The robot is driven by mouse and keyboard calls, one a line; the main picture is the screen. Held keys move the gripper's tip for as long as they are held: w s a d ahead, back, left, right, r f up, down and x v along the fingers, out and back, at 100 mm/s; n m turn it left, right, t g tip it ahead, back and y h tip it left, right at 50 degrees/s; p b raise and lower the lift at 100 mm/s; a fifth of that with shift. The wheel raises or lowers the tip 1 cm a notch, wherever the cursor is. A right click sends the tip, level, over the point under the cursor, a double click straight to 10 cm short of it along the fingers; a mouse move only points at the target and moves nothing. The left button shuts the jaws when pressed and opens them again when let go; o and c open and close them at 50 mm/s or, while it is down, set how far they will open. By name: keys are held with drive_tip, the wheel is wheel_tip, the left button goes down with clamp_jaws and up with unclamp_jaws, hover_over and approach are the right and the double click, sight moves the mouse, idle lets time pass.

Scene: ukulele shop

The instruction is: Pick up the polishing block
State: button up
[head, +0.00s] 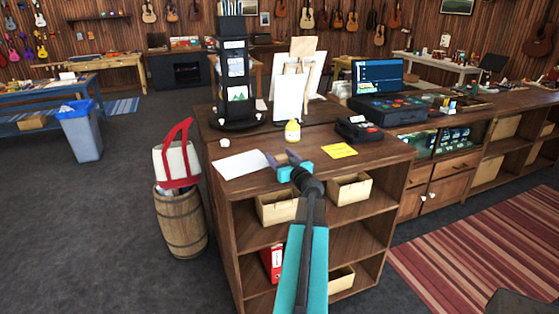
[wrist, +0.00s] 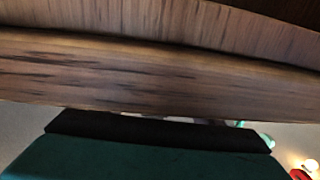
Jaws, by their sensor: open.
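Nothing shows between the fingers. I cannot pick out a polishing block with certainty. A small whitish lump (head: 224,141) lies on the counter to the left of my gripper, too small to identify. In the wrist view a wooden surface (wrist: 150,75) fills most of the picture, very close, above the dark and teal body of my gripper; the fingertips are not clear there.
A yellow-white bottle (head: 292,131) stands just behind my gripper. A white sheet (head: 240,164) lies to the left, a yellow note (head: 339,150) and a card terminal (head: 359,129) to the right. A dark display tower (head: 236,85) stands behind. Shelves with bins (head: 277,209) are below.

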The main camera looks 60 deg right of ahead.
drive_tip(key=shift+r+p+x, duration=0.2)
drive_tip(key=shift+p+x, duration=0.75)
drive_tip(key=shift+x, duration=0.55)
drive_tip(key=shift+w+d+f, duration=0.1)
drive_tip(key=shift+w+d, duration=0.1)
drive_tip(key=shift+w, duration=0.25)
drive_tip(key=shift+s, duration=0.1)
drive_tip(key=c, duration=1.2)
drive_tip(key=shift+o, duration=0.2)
drive_tip(key=shift+a+r+b, duration=0.1)
drive_tip(key=shift+r+b, duration=0.1)
drive_tip(key=shift+b, duration=0.65)
